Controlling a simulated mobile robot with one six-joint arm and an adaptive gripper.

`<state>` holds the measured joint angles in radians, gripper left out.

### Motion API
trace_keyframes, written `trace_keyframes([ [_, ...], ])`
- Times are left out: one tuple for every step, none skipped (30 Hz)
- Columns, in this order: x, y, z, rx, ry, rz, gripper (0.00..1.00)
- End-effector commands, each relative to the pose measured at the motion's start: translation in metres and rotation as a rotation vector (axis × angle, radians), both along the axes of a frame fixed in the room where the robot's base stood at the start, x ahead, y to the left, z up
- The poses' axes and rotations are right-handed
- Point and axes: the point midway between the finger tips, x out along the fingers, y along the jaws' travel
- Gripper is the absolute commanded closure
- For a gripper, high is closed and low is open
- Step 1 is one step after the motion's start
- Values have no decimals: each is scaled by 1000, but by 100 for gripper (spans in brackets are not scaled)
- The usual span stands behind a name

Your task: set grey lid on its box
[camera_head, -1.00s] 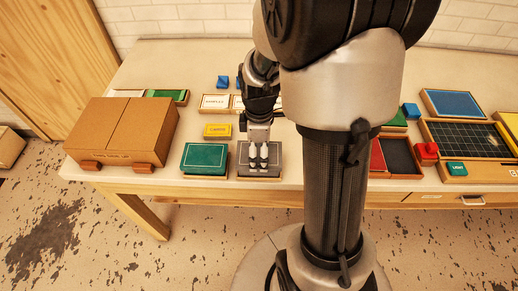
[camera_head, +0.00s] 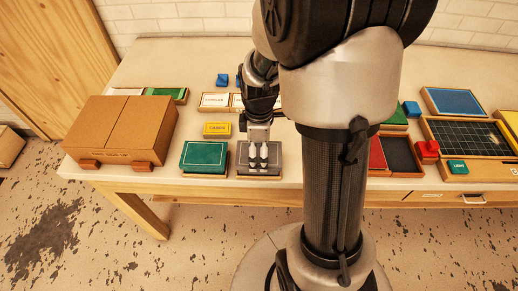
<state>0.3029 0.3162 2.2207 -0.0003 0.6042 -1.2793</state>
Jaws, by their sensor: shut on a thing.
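The grey lid (camera_head: 244,160) is a flat grey rectangle near the front edge of the table, just right of the green-topped box. My gripper (camera_head: 258,163) points down over it and is shut on it. Below the lid, a thin strip of wooden box (camera_head: 258,176) shows along the front. The lid looks to be on or just above this box; I cannot tell whether it is fully seated. My gripper and arm hide the middle and back of the lid.
A green-topped box (camera_head: 204,157) stands close on the left, with a yellow box (camera_head: 217,129) behind it. A large cardboard box (camera_head: 122,130) is at the far left. To the right, behind my arm, are a dark tray (camera_head: 401,153) and a red block (camera_head: 427,149).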

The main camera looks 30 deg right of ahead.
Motion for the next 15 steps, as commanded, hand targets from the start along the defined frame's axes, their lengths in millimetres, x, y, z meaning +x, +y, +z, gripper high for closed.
trace_keyframes([
  [0, 0, -1, 0, 0, 0, 48],
  [0, 0, -2, 0, 0, 0, 48],
  [0, 0, -2, 0, 0, 0, 48],
  [0, 0, -3, 0, 0, 0, 48],
  [0, 0, -3, 0, 0, 0, 48],
  [0, 0, -4, 0, 0, 0, 48],
  [0, 0, -4, 0, 0, 0, 48],
  [0, 0, -5, 0, 0, 0, 48],
  [0, 0, -5, 0, 0, 0, 48],
  [0, 0, -6, 0, 0, 0, 48],
  [0, 0, -6, 0, 0, 0, 48],
  [0, 0, -7, 0, 0, 0, 48],
  [0, 0, -7, 0, 0, 0, 48],
  [0, 0, -8, 0, 0, 0, 48],
  [0, 0, -8, 0, 0, 0, 48],
])
